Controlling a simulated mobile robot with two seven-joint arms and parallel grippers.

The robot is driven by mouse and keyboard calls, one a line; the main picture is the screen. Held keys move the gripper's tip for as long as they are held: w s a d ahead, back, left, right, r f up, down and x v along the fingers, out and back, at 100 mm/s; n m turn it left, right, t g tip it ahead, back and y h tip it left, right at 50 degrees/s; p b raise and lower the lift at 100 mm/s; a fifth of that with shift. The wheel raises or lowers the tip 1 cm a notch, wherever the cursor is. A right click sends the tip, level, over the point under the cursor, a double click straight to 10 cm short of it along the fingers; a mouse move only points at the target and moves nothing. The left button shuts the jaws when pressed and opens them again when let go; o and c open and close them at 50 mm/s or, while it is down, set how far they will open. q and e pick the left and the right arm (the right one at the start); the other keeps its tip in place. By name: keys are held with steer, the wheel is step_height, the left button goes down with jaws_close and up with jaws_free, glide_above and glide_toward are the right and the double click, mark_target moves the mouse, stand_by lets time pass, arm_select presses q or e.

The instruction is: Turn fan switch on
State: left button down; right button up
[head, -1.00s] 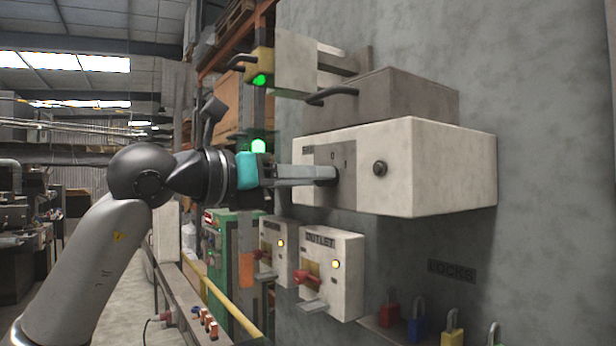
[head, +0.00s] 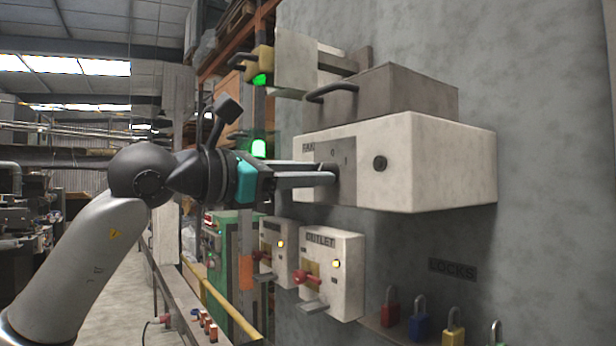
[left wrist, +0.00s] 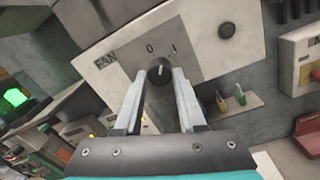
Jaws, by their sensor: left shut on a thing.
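The fan switch is a dark round knob (left wrist: 159,72) on a grey plate with the marks "FAN", "0" and "I" on the front of a white box (head: 440,160). My left gripper (head: 328,174) reaches in from the left, level with the plate. In the left wrist view my left gripper (left wrist: 159,82) has one finger on each side of the knob and is shut on it. A pale line on the knob points up, roughly between "0" and "I". In the head view the fingers mostly hide the knob. My right gripper is not in view.
A dark round button (head: 380,163) sits beside the plate. A grey box with a handle (head: 385,90) is above. Below are an "OUTLET" switch box (head: 345,270) with a red handle and a shelf with coloured padlocks (head: 420,320). A green light (head: 259,147) glows behind my wrist.

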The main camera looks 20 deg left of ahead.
arm_select(q)
steer(key=m, duration=0.5)
steer(key=shift+m, duration=0.3)
stand_by(0.4)
steer(key=c, duration=0.5)
jaws_free()
steer(key=shift+s+a, duration=0.1)
steer(key=b+v, duration=0.5)
steer(key=v, duration=1)
steer(key=shift+f, duration=0.2)
